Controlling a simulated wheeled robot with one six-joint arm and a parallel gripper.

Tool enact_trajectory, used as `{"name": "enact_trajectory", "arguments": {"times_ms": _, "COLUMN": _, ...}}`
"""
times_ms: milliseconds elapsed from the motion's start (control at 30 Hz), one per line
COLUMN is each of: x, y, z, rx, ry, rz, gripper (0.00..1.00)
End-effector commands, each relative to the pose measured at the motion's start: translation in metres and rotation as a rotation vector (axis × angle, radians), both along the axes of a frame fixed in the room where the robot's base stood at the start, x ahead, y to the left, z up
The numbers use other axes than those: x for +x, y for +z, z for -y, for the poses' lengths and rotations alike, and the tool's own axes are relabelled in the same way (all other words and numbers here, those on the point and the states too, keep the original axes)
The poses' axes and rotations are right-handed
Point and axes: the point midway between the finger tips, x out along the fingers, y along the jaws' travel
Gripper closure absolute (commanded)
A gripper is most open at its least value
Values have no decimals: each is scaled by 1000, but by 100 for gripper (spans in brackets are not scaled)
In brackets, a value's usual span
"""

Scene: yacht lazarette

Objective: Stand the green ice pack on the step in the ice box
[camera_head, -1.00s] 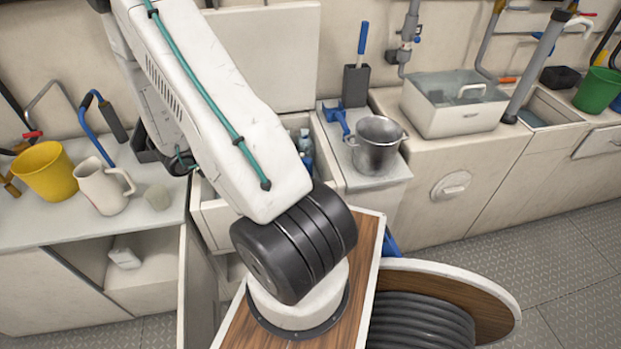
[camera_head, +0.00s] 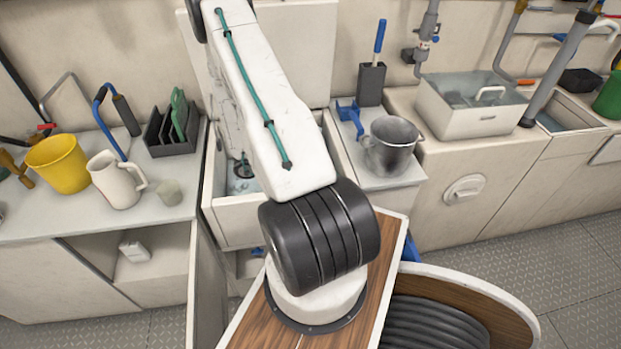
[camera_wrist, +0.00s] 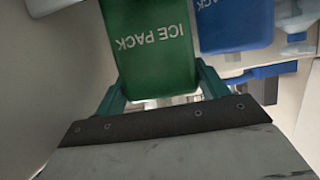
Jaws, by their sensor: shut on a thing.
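The green ice pack (camera_wrist: 152,50), lettered "ICE PACK", is between the teal fingers of my gripper (camera_wrist: 160,88) in the wrist view. My gripper is shut on it. A blue ice pack (camera_wrist: 234,22) stands close on its right; I cannot tell whether they touch. The step cannot be clearly told.
A pale wall (camera_wrist: 40,85) runs close along the left of the wrist view. Left of the box are a dark rack (camera_head: 170,148) with green boards, a white jug (camera_head: 116,182) and a yellow bucket (camera_head: 58,163). A metal pot (camera_head: 391,145) stands to the right.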

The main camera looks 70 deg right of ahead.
Motion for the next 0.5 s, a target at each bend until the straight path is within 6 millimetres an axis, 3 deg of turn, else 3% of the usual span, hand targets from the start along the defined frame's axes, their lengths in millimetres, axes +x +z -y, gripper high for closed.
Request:
{"name": "enact_trajectory", "arguments": {"times_ms": 200, "x": 0, "y": -28, "z": 0, "rx": 0, "ry": 1, "rz": -1, "gripper": 59}}
{"name": "enact_trajectory", "arguments": {"times_ms": 500, "x": 0, "y": -29, "z": 0, "rx": 0, "ry": 1, "rz": -1, "gripper": 59}}
